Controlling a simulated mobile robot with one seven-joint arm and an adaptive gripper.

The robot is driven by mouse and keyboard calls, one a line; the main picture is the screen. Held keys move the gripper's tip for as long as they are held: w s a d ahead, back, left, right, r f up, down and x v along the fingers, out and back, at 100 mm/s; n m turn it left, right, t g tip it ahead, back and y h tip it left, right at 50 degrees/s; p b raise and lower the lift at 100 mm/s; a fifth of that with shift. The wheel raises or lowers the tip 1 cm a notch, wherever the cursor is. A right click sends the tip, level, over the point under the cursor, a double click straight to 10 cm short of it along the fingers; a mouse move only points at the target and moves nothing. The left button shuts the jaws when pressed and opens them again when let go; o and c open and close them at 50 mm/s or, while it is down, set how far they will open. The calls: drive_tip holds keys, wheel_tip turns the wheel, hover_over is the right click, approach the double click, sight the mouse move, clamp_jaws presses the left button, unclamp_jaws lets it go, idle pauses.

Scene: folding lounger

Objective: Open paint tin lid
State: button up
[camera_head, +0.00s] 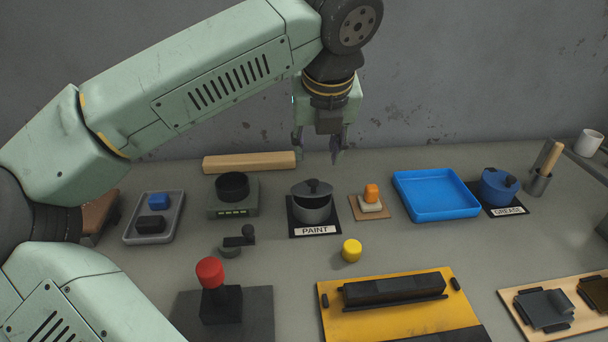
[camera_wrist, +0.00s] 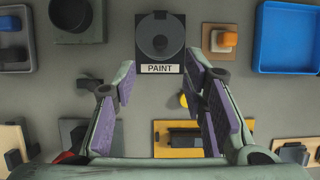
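The dark grey paint tin (camera_head: 312,212) stands on a black mat labelled PAINT, near the middle of the bench. Its round lid (camera_head: 312,188), with a knob on top, is on the tin; I cannot tell how firmly it sits. In the wrist view the lid (camera_wrist: 160,38) shows from above at top centre, beyond the fingertips. My gripper (camera_head: 318,150) points down above and behind the tin, apart from it. In the wrist view my gripper (camera_wrist: 160,80) has its purple-padded fingers spread wide with nothing between them.
A black pot (camera_head: 232,187) on a green-grey base stands left of the tin. An orange-topped block (camera_head: 371,194) and a blue tray (camera_head: 436,209) lie to the right. A yellow knob (camera_head: 352,251) and a small crank (camera_head: 240,240) stand in front. A wooden bar (camera_head: 249,162) lies behind.

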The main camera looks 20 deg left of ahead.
sight(314, 181)
drive_tip(key=b+x, duration=0.3)
drive_tip(key=x, duration=0.7)
drive_tip(key=shift+c, duration=0.4)
clamp_jaws()
